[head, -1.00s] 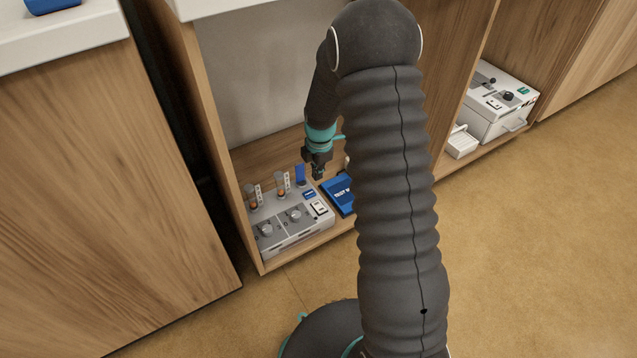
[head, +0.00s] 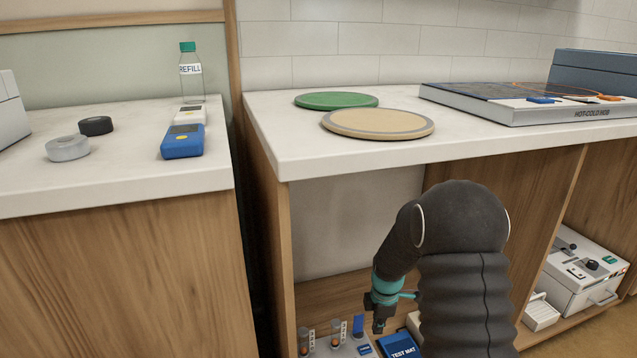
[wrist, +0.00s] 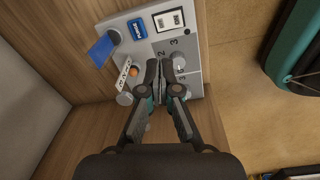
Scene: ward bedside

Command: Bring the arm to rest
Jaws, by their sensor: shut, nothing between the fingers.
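My gripper (head: 379,325) hangs at the end of my bent arm, inside the open lower shelf of the cabinet. It points down over a grey panel unit (head: 347,348) with small tubes and a blue flag-like plate. In the wrist view my gripper (wrist: 165,68) has its fingers together with nothing between them, in front of the panel unit (wrist: 148,48) with its knobs and numbers. I cannot tell from the picture how far the fingertips are above the panel. A blue test mat (head: 400,345) lies just right of my gripper, partly hidden by my arm.
The countertop (head: 290,155) overhangs the shelf, with a green disc (head: 336,100) and a tan disc (head: 378,123) on it. A white device (head: 585,275) stands on the shelf at the right. The left counter (head: 120,180) holds a bottle (head: 191,75) and small items.

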